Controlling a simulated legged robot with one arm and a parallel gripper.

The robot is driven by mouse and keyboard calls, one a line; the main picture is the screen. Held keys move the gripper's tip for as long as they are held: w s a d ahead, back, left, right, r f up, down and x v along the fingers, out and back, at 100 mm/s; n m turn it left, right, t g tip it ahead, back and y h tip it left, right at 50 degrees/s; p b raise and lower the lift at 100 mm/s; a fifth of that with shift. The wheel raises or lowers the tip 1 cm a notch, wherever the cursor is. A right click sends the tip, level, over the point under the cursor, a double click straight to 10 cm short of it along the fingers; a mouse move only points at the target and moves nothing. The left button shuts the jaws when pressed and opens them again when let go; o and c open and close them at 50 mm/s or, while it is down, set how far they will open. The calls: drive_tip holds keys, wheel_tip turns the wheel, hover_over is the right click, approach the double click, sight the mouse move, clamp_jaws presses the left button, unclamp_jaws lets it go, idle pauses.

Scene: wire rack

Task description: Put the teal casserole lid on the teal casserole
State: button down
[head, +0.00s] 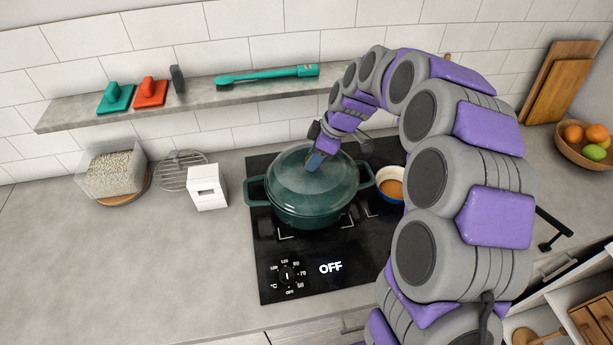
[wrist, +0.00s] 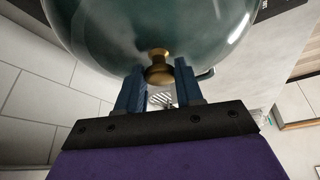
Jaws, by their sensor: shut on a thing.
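The teal casserole (head: 305,212) stands on the black cooktop. The teal casserole lid (head: 290,176) is over its mouth, roughly level and lined up with the rim. I cannot tell whether it rests fully on the rim. My gripper (head: 315,161) comes down from above at the lid's middle and is shut on the lid's knob. In the wrist view, the blue fingers of my gripper (wrist: 158,82) stand either side of the brass knob (wrist: 159,68), with the lid (wrist: 150,30) beyond. The fingers hide part of the knob in the head view.
The cooktop (head: 275,255) shows OFF. A small bowl (head: 389,186) stands close to the casserole's right handle. A white box (head: 207,187), a wire trivet (head: 180,170) and a glass container (head: 112,172) are to the left. A shelf (head: 200,101) runs behind. The left counter front is clear.

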drive_tip(key=shift+r, duration=1.15)
drive_tip(key=shift+r+p, duration=0.85)
drive_tip(key=shift+r, duration=1.6)
drive_tip(key=shift+r+p, duration=0.15)
drive_tip(key=shift+p, duration=0.4)
drive_tip(key=p, duration=0.2)
drive_tip(key=shift+a+r+y+p, duration=0.2)
drive_tip(key=shift+y+p, duration=0.2)
drive_tip(key=shift+f+p, duration=0.2)
drive_tip(key=shift+p, duration=0.15)
drive_tip(key=shift+f+b, duration=0.1)
drive_tip(key=shift+b, duration=0.45)
drive_tip(key=shift+f+b, duration=2.1)
drive_tip(key=shift+f, duration=0.95)
drive_tip(key=shift+r, duration=0.1)
